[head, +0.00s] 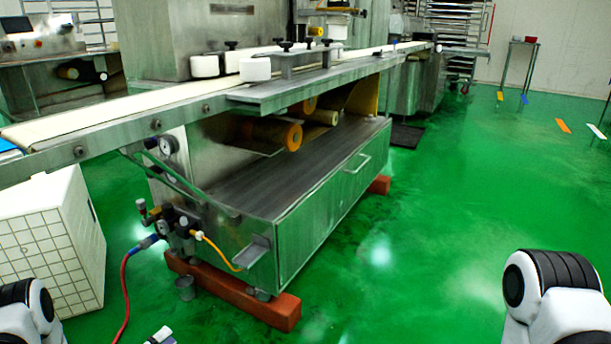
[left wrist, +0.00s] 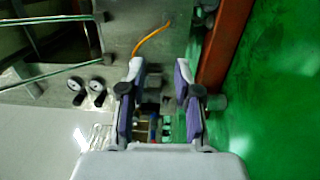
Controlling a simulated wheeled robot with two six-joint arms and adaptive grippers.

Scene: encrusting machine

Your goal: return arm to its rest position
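My left gripper shows only as a small piece (head: 161,337) at the bottom edge of the head view, in front of the machine. In the left wrist view its two purple-padded fingers (left wrist: 160,85) are apart, with nothing visibly gripped between them. Part of my left arm shows at the bottom left of the head view. Part of my right arm shows at the bottom right, and the right gripper is out of view. The steel encrusting machine (head: 318,205) stands ahead with its conveyor belt (head: 95,110) above.
A white gridded box (head: 45,245) stands at the left. Valves and gauges (head: 178,222), a red hose (head: 125,295) and a yellow hose (head: 215,250) are at the machine's near corner. Red-brown beams (head: 235,298) lie beneath it. The green floor (head: 450,210) at the right is clear.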

